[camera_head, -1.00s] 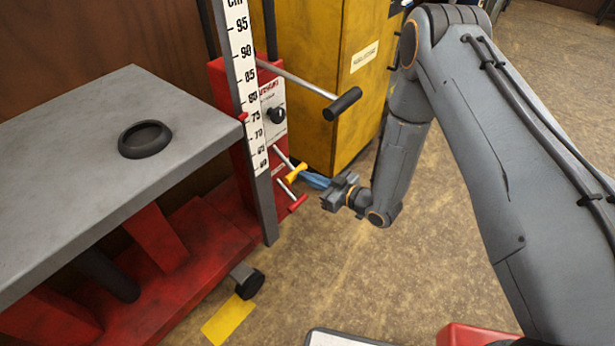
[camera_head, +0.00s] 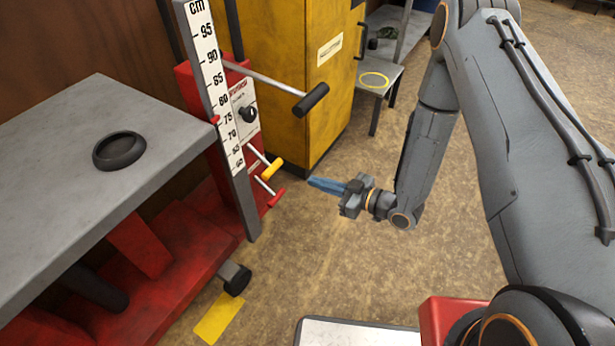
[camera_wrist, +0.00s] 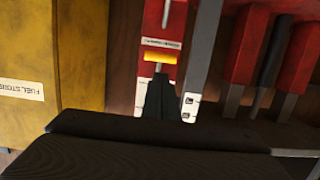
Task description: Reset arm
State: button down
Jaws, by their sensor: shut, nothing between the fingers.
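My gripper (camera_head: 314,183) shows in the head view with its blue fingers together and nothing between them. It points left toward the mower lift and is apart from it, to the right of the yellow-tipped lever (camera_head: 272,168) and the red-tipped lever (camera_head: 276,197). In the wrist view the dark fingers (camera_wrist: 158,82) are closed, and the lift's yellow handle (camera_wrist: 159,57) shows just beyond their tips. My arm reaches in from the right, bent at the elbow.
The lift has a grey platform (camera_head: 60,170) with a black ring (camera_head: 119,151), a cm scale (camera_head: 208,75) and a black-handled lever (camera_head: 310,100). A yellow fuel cabinet (camera_head: 290,40) stands behind. A small grey table (camera_head: 376,80) stands beyond. The floor below my gripper is clear.

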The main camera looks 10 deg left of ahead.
jog(key=shift+d, duration=0.25)
jog(key=shift+r, duration=0.1)
dwell(0.3)
jog(key=w+d+r+m+h+p, duration=0.1)
jog(key=w+d+r+h+p, duration=0.2)
jog(key=w+d+r+h, duration=0.15)
jog(key=s+d+r+m+h+p, duration=0.1)
jog(key=d+r+m+h+p, duration=0.55)
jog(key=d+r, duration=0.8)
jog(key=s+d+r+m+g+h+p, duration=0.1)
jog(key=s+d+r+m+g, duration=0.1)
jog(key=s+r, duration=0.6)
jog(key=s+d+r+m+g+h+p, duration=0.1)
jog(key=s+d+r+m+g+h, duration=0.1)
jog(key=s+r, duration=0.6)
jog(key=s+m+g, duration=0.1)
jog(key=s+g, duration=0.1)
jog(key=s, duration=0.5)
jog(key=shift+s+d+r+m, duration=0.25)
jog(key=shift+d+r+m, duration=0.05)
jog(key=shift+r+m, duration=0.05)
